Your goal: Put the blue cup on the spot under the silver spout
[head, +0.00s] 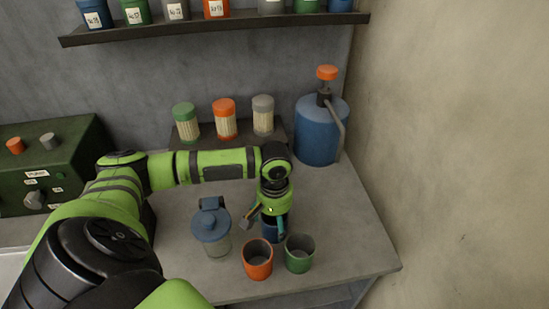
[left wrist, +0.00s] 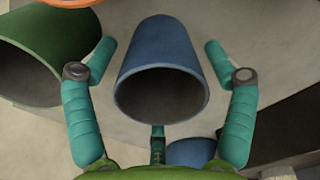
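The blue cup (head: 269,232) stands on the grey counter behind the orange and green cups, partly hidden by my left gripper (head: 265,226). A grey, silver-looking spout (head: 340,132) hangs from a blue canister (head: 317,138) with an orange knob at the back right. I cannot make out a marked spot under it. My right gripper is not in view.
An orange cup (head: 257,260) and a green cup (head: 299,254) stand close in front. A lidded clear jug (head: 211,232) stands to the left. Several capped jars (head: 225,120) sit on a low rack behind. The counter (head: 350,225) is clear to the right.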

